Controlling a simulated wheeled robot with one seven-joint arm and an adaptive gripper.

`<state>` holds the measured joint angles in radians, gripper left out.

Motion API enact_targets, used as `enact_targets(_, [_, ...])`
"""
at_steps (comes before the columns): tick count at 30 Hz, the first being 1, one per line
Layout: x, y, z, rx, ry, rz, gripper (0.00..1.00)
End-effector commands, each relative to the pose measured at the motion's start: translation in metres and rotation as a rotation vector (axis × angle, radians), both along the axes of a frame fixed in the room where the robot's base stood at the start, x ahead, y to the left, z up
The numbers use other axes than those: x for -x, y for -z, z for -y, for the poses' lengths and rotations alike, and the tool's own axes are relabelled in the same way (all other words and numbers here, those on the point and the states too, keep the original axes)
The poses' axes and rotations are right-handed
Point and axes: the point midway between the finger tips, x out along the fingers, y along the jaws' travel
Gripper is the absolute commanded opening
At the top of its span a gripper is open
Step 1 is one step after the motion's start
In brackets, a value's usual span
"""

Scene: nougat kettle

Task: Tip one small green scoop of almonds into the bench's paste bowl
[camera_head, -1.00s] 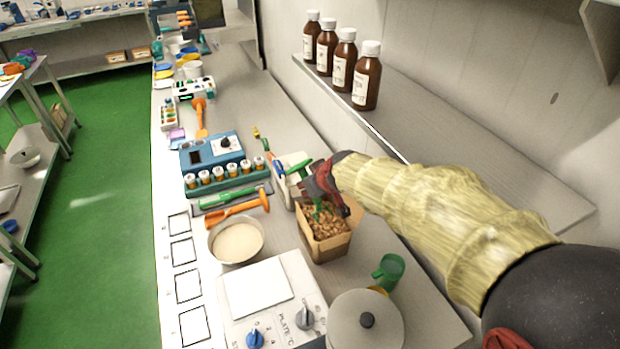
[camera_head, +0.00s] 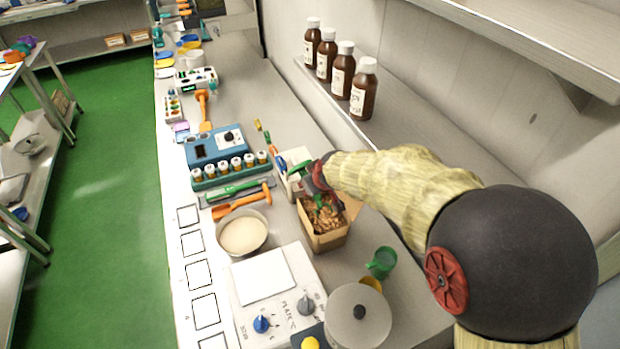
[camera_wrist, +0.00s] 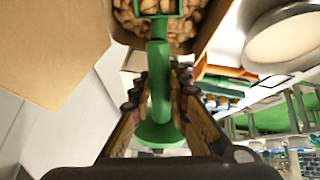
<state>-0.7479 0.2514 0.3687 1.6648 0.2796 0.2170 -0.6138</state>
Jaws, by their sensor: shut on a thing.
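My gripper (camera_head: 318,178) is shut on the handle of the small green scoop (camera_wrist: 158,80). The scoop hangs over the open cardboard box of almonds (camera_head: 328,241), and its head (camera_wrist: 158,8) is at the almonds (camera_wrist: 200,20); whether it holds any cannot be told. The paste bowl (camera_head: 243,252), round and pale with cream-coloured paste (camera_head: 243,235), stands on the bench left of the box. Its rim also shows at the upper right of the wrist view (camera_wrist: 290,45).
A hotplate (camera_head: 275,290) and a lidded pot (camera_head: 358,318) stand in front of the box. A green cup (camera_head: 382,262) is to its right. Brown bottles (camera_head: 363,90) line the shelf.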

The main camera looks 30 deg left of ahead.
Motion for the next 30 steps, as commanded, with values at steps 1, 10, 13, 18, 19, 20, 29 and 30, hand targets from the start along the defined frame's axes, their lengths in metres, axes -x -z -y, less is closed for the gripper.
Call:
enact_targets(1, [0.0001, -0.0030, -0.0004, 0.005, 0.000, -0.002, 0.00])
enact_targets(10, [0.0005, -0.0010, -0.0009, 0.029, -0.001, -0.013, 0.00])
enact_targets(13, [-0.0001, -0.0002, -0.0014, 0.037, 0.000, -0.015, 0.00])
enact_targets(18, [-0.0012, 0.0001, -0.0026, 0.049, 0.000, -0.019, 0.00])
enact_targets(19, [-0.0013, 0.0004, -0.0028, 0.051, 0.000, -0.021, 0.00])
enact_targets(20, [-0.0013, 0.0007, -0.0029, 0.053, 0.000, -0.021, 0.00])
enact_targets(29, [-0.0017, 0.0026, -0.0041, 0.076, 0.000, -0.031, 0.00])
enact_targets(30, [-0.0018, 0.0026, -0.0042, 0.079, 0.000, -0.032, 0.00])
